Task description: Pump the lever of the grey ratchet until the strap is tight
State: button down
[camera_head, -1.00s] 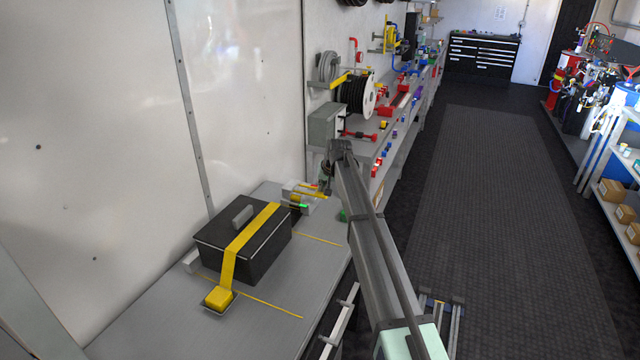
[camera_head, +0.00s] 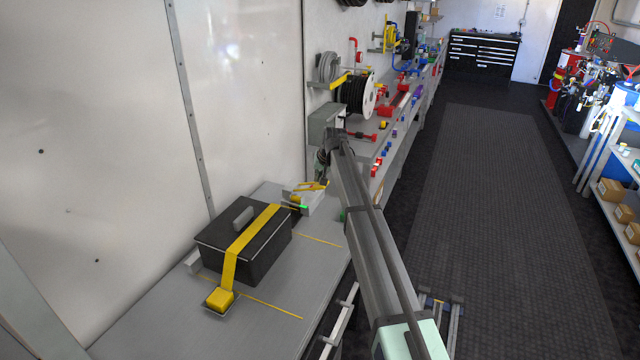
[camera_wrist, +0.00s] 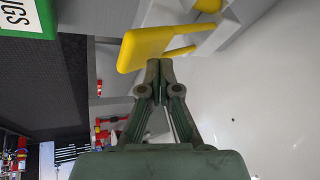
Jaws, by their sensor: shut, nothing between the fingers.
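The black case (camera_head: 215,240) stands on the bench with a yellow strap (camera_head: 252,242) over its lid. The grey ratchet (camera_head: 302,195) sits beyond the case, with its yellow lever (camera_head: 313,186) tilted up. In the wrist view the lever (camera_wrist: 147,46) is a broad yellow handle with two arms. My gripper (camera_wrist: 153,68) is shut and empty, its tips right at the handle's edge; I cannot tell whether they touch. In the head view my gripper (camera_head: 323,172) is just above and beside the lever, partly hidden by my arm. The strap's tightness is unclear.
A yellow buckle end (camera_head: 219,299) lies on the bench at the near side of the case. A grey box (camera_head: 326,122) and a hose reel (camera_head: 358,95) stand beyond the ratchet. The bench (camera_head: 150,320) is clear in front, and the floor to the right is open.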

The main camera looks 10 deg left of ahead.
jog(key=shift+a+r, duration=0.15)
jog(key=shift+r, duration=0.3)
jog(key=r, duration=0.1)
jog(key=a+r+p, duration=0.1)
jog(key=r, duration=0.2)
jog(key=shift+w+a+r+p, duration=0.3)
jog(key=shift+a+r+p, duration=0.05)
dwell(0.6)
